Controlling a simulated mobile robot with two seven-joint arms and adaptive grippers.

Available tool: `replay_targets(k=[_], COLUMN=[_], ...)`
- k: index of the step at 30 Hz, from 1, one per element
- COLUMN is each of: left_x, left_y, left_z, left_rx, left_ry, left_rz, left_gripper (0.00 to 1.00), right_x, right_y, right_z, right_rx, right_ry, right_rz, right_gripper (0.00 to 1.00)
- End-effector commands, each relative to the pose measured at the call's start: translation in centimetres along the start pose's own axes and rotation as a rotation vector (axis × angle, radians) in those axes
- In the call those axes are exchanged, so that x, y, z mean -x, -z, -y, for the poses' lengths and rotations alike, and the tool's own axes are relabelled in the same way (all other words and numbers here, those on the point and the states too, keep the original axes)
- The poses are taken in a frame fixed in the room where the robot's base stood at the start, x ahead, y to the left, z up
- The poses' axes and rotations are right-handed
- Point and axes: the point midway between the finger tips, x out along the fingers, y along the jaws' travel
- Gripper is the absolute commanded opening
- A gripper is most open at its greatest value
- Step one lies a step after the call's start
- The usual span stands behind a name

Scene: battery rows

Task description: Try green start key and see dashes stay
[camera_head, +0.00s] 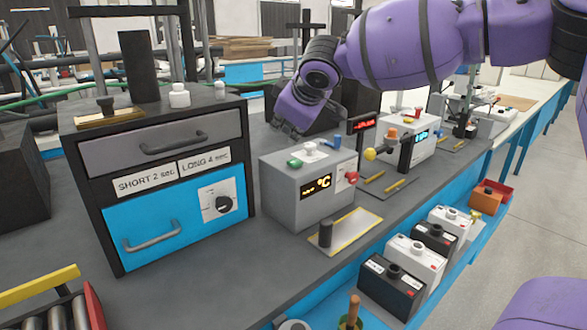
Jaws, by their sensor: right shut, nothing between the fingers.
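A grey box (285,197) stands on the bench, with a green key (295,163), a white knob (310,149) and a blue knob (335,142) on top. Its dark front display (316,187) shows yellow marks and "°C"; the small marks at its left are too small to read surely as dashes. My left gripper is out of view.
A drawer cabinet (97,206) labelled for short and long seconds stands left of the box. A small yellow-edged plate (345,232) with a dark peg (325,233) lies in front. More devices stand behind right, including a white one (418,150). Batteries (390,285) line the lower shelf.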

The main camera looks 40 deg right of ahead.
Motion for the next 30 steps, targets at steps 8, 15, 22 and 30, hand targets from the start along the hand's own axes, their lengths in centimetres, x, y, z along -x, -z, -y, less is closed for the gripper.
replay_targets(k=[8,15,22,30], left_x=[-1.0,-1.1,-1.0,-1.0], left_y=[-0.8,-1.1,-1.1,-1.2], left_z=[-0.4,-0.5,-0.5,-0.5], left_rx=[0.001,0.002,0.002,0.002], left_ry=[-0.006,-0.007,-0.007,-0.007], left_rz=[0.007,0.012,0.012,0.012], left_gripper=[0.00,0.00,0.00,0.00], right_x=[-2.1,-2.3,-2.3,-2.3], right_y=[-1.5,-1.6,-1.6,-1.6], right_z=[1.5,1.6,1.6,1.6], right_rx=[-0.001,0.000,0.000,0.000], right_ry=[0.001,-0.001,-0.001,-0.001], right_rz=[0.001,0.000,0.000,0.000], right_gripper=[0.00,0.00,0.00,0.00])
